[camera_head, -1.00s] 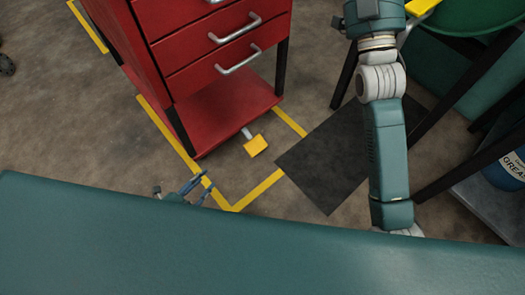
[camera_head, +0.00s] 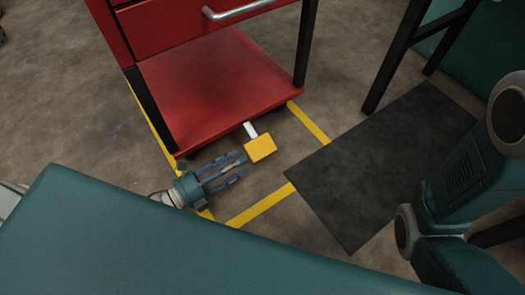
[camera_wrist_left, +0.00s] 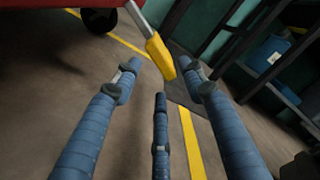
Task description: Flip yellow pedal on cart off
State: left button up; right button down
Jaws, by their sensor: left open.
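The yellow pedal (camera_head: 260,149) sticks out on a short pale lever from under the front edge of the red cart (camera_head: 205,85). My left gripper (camera_head: 243,163) is open and low over the floor, its blue fingers pointing at the pedal's left side. In the left wrist view the pedal (camera_wrist_left: 160,58) appears just beyond and between the spread fingertips (camera_wrist_left: 163,78), with nothing held. I cannot tell whether a fingertip touches it. My right arm shows at the right edge of the head view, but its gripper is not in view.
Yellow floor tape (camera_head: 262,204) runs around the cart. A dark mat (camera_head: 385,160) lies to the right of the pedal. A black table leg (camera_head: 395,55) stands behind the mat. A cart wheel (camera_wrist_left: 98,20) shows in the left wrist view.

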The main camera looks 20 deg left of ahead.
aim_at(261, 150)
pick_arm(q)
jog(key=b+x, duration=0.4)
jog(key=x, duration=0.4)
jog(key=shift+w+d+f, duration=0.1)
jog(key=shift+w+d, duration=0.1)
jog(key=shift+w, duration=0.05)
jog(key=shift+w+d, duration=0.2)
jog(key=shift+w, duration=0.05)
jog(key=shift+c, duration=0.5)
grip_shut()
